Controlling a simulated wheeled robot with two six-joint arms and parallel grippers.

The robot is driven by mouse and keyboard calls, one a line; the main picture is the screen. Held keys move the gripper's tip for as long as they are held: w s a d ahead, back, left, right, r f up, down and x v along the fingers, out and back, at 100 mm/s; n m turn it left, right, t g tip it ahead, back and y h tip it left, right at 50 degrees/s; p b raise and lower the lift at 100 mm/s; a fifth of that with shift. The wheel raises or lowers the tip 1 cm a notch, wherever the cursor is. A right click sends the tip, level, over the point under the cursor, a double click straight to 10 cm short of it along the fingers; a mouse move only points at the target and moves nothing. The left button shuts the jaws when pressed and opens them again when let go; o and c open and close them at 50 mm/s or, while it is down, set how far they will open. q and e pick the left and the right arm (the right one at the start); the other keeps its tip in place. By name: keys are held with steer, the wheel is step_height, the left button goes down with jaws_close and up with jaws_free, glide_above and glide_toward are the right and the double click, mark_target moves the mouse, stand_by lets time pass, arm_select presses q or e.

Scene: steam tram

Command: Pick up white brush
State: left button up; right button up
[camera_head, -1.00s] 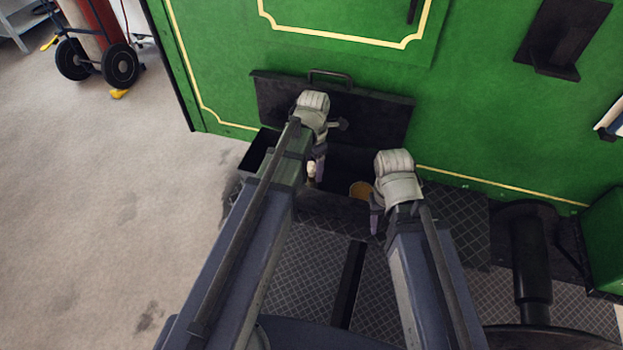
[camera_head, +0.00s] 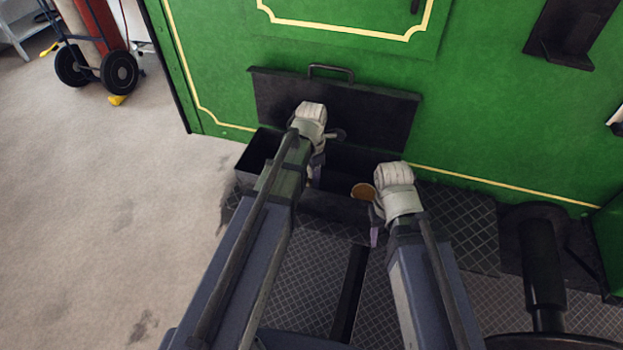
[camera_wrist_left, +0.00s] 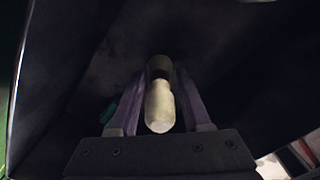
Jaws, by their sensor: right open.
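My left gripper (camera_head: 316,178) reaches down into a dark open box (camera_head: 335,208) at the foot of the green wall. In the left wrist view, its two purple fingers (camera_wrist_left: 162,85) are closed around a pale, rounded handle, which looks like the white brush (camera_wrist_left: 159,108). The handle points towards the camera; its far end is dark and its bristles are not visible. My right gripper (camera_head: 375,236) is open and empty at the box's front right edge.
The box's raised black lid (camera_head: 335,105) leans against the green wall (camera_head: 500,120). A round yellowish item (camera_head: 363,191) sits in the box, between the grippers. Treaded metal plates (camera_head: 310,270) lie in front. A hand truck (camera_head: 95,60) stands far left on open floor.

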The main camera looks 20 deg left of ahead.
arm_select(q)
jaws_close()
steer(key=shift+r, duration=0.15)
stand_by(0.4)
step_height(320, 180, up, 28)
steer(key=p, duration=2.8)
